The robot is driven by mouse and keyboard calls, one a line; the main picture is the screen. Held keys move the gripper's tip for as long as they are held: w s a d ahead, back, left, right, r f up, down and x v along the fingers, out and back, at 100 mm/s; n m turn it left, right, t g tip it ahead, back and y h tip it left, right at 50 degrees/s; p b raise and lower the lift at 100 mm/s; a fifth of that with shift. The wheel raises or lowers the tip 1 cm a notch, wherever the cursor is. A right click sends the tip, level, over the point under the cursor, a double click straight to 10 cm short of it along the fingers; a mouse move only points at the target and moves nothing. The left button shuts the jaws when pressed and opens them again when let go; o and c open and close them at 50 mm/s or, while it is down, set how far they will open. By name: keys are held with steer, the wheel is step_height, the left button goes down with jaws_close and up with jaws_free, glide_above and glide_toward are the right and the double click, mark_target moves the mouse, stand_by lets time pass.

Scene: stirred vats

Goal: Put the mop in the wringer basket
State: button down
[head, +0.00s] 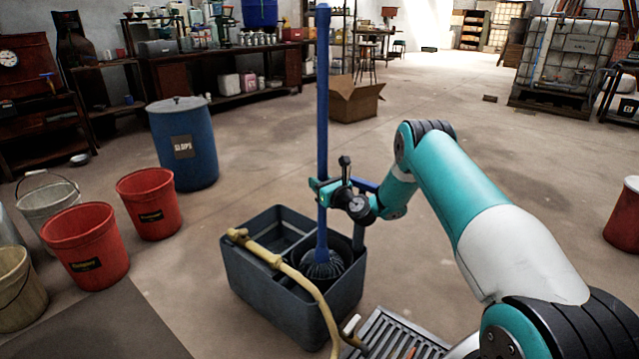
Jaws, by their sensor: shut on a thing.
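The mop has a long blue handle (322,95) that stands upright, and a dark grey stringy head (321,266) at its lower end. My gripper (324,193) is shut around the handle, partway up. The mop head is inside the right part of the grey mop bucket (270,296), within the round rim of the wringer basket (346,241). The basket's front wall is hidden, and I cannot tell whether the head rests on its bottom.
A yellow-handled hose or lever (290,273) lies across the bucket's front edge. A floor grate (395,338) is at front right. Red buckets (85,245) and a blue slops drum (183,145) stand left. A cardboard box (354,100) is behind. Open floor lies beyond.

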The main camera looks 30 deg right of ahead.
steer(key=c, duration=0.8)
jaws_free()
steer(key=shift+f, duration=0.1)
